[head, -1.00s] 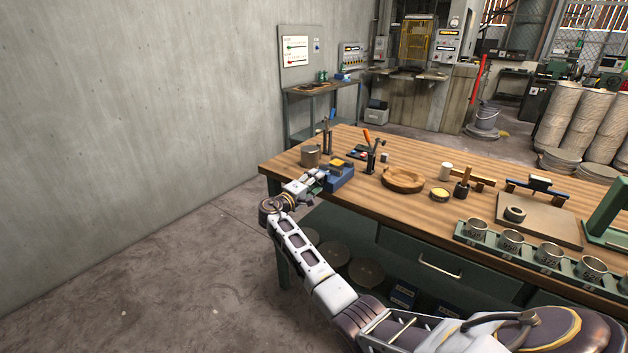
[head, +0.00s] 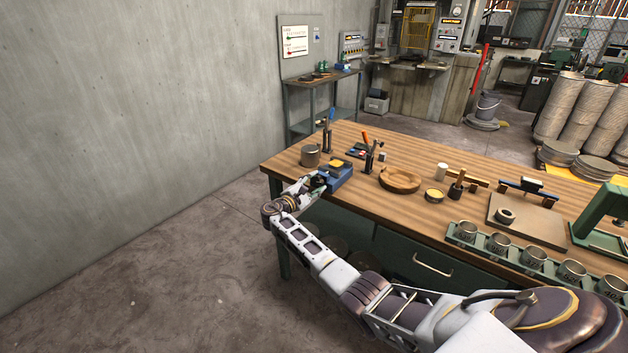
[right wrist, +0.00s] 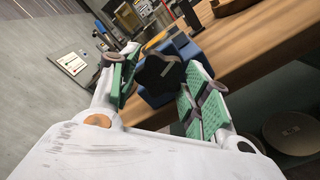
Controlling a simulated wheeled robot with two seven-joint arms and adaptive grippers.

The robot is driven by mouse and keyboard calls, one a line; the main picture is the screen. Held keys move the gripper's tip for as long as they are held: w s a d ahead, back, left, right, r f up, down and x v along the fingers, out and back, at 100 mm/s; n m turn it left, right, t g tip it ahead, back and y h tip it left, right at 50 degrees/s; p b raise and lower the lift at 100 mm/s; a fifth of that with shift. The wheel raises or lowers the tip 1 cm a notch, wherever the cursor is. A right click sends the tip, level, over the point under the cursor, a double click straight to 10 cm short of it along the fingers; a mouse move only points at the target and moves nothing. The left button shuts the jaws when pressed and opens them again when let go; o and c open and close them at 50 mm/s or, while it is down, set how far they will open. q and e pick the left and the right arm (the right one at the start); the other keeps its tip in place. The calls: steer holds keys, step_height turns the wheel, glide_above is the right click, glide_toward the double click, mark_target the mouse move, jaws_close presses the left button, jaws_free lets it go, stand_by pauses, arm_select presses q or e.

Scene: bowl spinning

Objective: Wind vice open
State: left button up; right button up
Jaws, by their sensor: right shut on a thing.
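The blue vice (head: 338,178) with a yellow part on top stands at the near left corner of the wooden bench. It also shows in the right wrist view (right wrist: 185,47). Its black star-shaped knob (right wrist: 158,74) faces my right gripper (right wrist: 160,92). The gripper's green-padded fingers sit on either side of the knob and are shut on it. In the head view the right gripper (head: 312,186) is at the bench's front edge, at the vice's near end. The jaw gap of the vice is too small to read. My left gripper is not in view.
A grey metal pot (head: 310,156) stands just behind the vice. A wooden bowl (head: 400,180) and a tool stand (head: 371,158) are to its right. A green rack of metal cups (head: 500,247) lines the front edge. A concrete wall is at left, with open floor before it.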

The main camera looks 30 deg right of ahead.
steer(key=n+p, duration=0.2)
steer(key=n, duration=0.1)
steer(key=shift+r, duration=0.15)
steer(key=n+p, duration=0.2)
steer(key=shift+a+n, duration=0.1)
steer(key=shift+n, duration=0.3)
steer(key=n+p, duration=0.2)
steer(key=shift+n, duration=0.8)
steer(key=shift+n+p, duration=0.45)
steer(key=shift+n, duration=0.05)
steer(key=n+p, duration=0.1)
steer(key=n, duration=0.1)
steer(key=shift+f+n, duration=0.2)
steer(key=shift+n, duration=0.2)
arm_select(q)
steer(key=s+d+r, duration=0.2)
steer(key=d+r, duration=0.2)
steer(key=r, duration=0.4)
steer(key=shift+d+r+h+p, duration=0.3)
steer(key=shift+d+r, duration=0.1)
arm_select(e)
steer(key=shift+n, duration=0.6)
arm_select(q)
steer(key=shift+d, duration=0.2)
arm_select(e)
steer(key=shift+f, duration=0.1)
